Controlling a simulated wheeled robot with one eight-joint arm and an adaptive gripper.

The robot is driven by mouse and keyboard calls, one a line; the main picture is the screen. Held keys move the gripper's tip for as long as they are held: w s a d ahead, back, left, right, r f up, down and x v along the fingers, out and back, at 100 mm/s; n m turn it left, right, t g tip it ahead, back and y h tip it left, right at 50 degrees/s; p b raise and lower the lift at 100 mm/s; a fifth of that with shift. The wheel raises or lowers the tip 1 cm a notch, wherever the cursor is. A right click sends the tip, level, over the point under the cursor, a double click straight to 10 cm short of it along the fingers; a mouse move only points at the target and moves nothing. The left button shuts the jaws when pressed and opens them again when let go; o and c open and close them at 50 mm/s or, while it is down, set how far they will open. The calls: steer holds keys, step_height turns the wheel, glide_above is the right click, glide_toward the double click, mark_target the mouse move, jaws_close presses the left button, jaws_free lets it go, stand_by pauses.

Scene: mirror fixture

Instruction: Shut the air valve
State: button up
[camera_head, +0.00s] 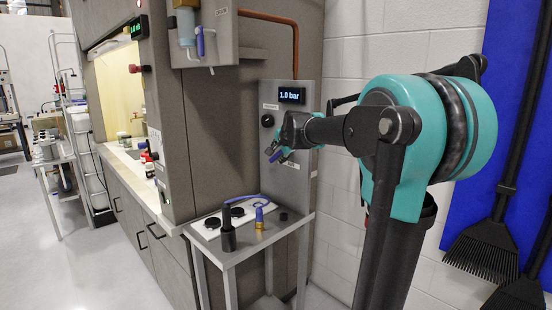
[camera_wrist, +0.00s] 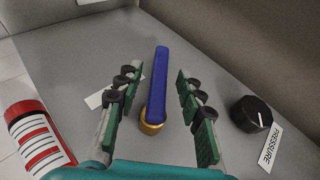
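The air valve has a long blue lever (camera_wrist: 160,72) on a brass-coloured base (camera_wrist: 151,126), mounted on a grey panel. In the wrist view my gripper (camera_wrist: 156,76) is open, with one finger on each side of the lever and a gap on both sides. The lever runs lengthwise between the fingers. In the head view my gripper (camera_head: 276,150) is at the grey panel (camera_head: 285,183), below the display, and a bit of the blue lever (camera_head: 286,156) shows beside it. The rest of the valve is hidden there.
A black pressure knob (camera_wrist: 251,114) sits right of the valve. The display (camera_head: 291,96) reads 1.0 bar. A red-and-white striped cylinder (camera_wrist: 38,138) is at the wrist view's left. A small table (camera_head: 252,243) with fittings and blue tubing stands below the panel.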

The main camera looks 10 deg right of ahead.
mark_target(277, 155)
steer(key=shift+x, duration=2)
jaws_close()
